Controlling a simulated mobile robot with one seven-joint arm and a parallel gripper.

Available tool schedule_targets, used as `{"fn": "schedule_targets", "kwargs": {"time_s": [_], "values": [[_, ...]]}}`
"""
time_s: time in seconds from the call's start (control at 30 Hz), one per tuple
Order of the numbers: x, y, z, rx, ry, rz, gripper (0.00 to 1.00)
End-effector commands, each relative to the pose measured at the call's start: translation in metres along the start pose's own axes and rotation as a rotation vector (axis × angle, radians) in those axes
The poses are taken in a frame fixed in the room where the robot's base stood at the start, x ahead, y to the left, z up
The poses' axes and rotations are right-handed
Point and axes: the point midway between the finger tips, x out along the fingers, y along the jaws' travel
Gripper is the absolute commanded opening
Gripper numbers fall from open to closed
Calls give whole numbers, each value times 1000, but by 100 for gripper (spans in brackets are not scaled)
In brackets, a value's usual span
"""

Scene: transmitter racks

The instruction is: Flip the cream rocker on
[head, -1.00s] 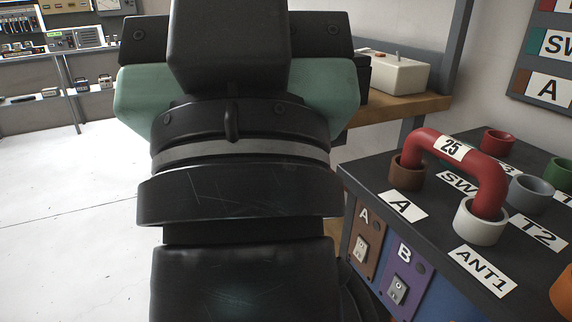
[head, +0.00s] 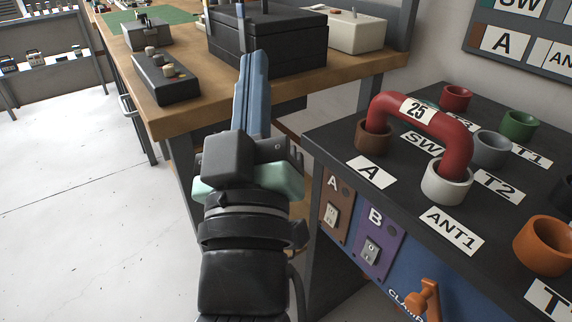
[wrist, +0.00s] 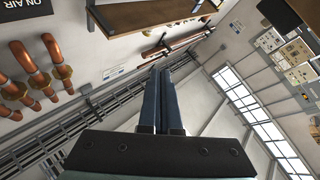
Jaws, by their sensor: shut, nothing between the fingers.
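A pale, cream-looking rocker (head: 331,213) sits on the brown plate marked A, on the front of the dark cabinet (head: 440,112). A second pale rocker (head: 372,250) sits on the purple plate marked B. At this size I cannot be sure of their exact colours or which way they are tipped. My gripper (head: 256,58) has long blue fingers, closed together and empty. They point up and away in front of the workbench, left of and above the rockers, touching neither. In the wrist view the fingers (wrist: 164,72) are also together; no rocker shows there.
A red pipe link (head: 425,125) marked 25 stands on the cabinet top between coloured sockets. An orange clamp handle (head: 425,300) juts from the front. A wooden workbench (head: 205,115) with black boxes and a cream box (head: 345,30) lies behind. Floor at left is clear.

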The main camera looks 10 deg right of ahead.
Motion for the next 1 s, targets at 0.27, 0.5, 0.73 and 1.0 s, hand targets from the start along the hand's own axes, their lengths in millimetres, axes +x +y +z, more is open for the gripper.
{"fn": "schedule_targets", "kwargs": {"time_s": [0.27, 0.5, 0.73, 1.0], "values": [[-92, -26, 173, -684, -376, -126, 0], [-173, -45, 235, -1026, -500, -310, 0], [-193, -51, 246, -1102, -514, -362, 0], [-192, -51, 246, -1099, -514, -359, 0]]}}
